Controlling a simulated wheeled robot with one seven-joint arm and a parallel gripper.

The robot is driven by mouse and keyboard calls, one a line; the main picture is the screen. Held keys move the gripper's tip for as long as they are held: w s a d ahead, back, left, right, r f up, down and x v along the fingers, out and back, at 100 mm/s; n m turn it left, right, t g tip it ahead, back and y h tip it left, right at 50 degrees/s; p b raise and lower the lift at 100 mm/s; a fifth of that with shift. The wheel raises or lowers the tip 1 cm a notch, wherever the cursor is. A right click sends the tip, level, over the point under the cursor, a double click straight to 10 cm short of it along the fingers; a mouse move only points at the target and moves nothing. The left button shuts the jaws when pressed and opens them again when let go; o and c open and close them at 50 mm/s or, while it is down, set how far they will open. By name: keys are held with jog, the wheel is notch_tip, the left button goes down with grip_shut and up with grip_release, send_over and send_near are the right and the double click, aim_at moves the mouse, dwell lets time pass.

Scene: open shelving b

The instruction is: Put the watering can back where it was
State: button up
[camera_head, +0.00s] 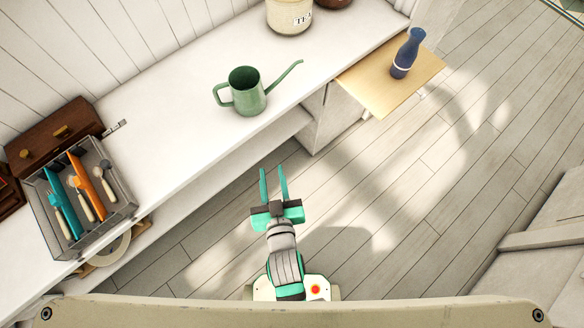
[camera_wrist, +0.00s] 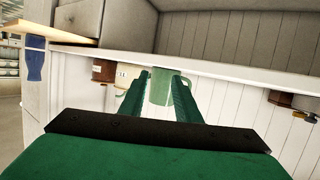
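The green watering can (camera_head: 247,92) stands upright on the white counter (camera_head: 180,115). Its spout points right and its handle is on the left in the head view. In the wrist view, which looks upside down, the can (camera_wrist: 160,88) shows between and beyond my fingers. My gripper (camera_head: 273,184) is over the floor in front of the counter, apart from the can. Its two green fingers are spread with nothing between them. The fingers (camera_wrist: 160,95) hide part of the can's surroundings in the wrist view.
A blue bottle (camera_head: 407,54) stands on a wooden board (camera_head: 378,82) jutting from the counter's right end. A cream canister (camera_head: 289,14) stands at the back. A grey cutlery tray (camera_head: 118,203) and a brown wooden box (camera_head: 50,134) are at left. Counter around the can is clear.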

jog(key=s+d+r+m+h, duration=0.1)
jog(key=s+d+r, duration=0.1)
jog(key=s, duration=0.6)
jog(key=s+d+r+m+t+h, duration=0.1)
jog(key=s+d, duration=0.2)
jog(key=s, duration=0.5)
jog(key=shift+s+d+r+h, duration=0.15)
jog(key=shift+d+r+h, duration=0.1)
jog(key=shift+r+h, duration=0.1)
dwell(1.4)
